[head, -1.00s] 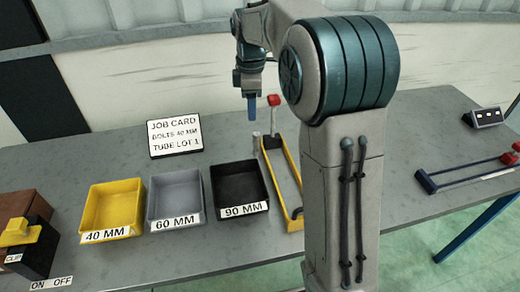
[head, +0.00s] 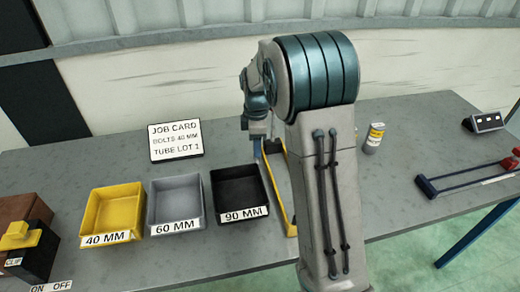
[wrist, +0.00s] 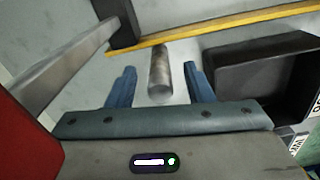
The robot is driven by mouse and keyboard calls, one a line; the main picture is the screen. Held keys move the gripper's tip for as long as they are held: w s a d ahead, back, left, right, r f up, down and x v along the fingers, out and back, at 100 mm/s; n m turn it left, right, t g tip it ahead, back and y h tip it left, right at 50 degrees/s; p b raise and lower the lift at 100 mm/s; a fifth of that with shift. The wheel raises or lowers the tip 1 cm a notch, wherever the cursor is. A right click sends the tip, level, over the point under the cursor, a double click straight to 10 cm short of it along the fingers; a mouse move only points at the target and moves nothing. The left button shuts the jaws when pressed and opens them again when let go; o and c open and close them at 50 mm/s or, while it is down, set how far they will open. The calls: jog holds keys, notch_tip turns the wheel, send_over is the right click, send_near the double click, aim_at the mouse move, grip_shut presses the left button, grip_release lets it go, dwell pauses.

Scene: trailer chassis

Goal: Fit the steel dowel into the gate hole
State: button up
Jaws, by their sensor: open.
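The steel dowel (wrist: 159,68) is a plain grey cylinder in the wrist view, with its lighter end toward my gripper. My gripper (wrist: 161,82) is open, its two blue fingers on either side of the dowel with a gap on each side. In the head view my gripper (head: 257,150) is low over the table beside the yellow-railed frame (head: 289,210), and the dowel is hidden there. The frame's yellow rail (wrist: 220,28) crosses the top of the wrist view. My arm covers part of the frame, and I cannot make out the gate hole.
The black 90 mm bin (head: 238,188) stands close by; it also shows in the wrist view (wrist: 262,72). Grey (head: 175,203) and yellow (head: 112,212) bins stand left of it. A small yellow-labelled container (head: 374,138) and a blue-and-red frame (head: 470,178) are to the right.

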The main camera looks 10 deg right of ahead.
jog(key=shift+f, duration=0.85)
grip_shut()
jog(key=shift+r, duration=0.1)
notch_tip(320, 180, up, 10)
jog(key=shift+f, duration=0.1)
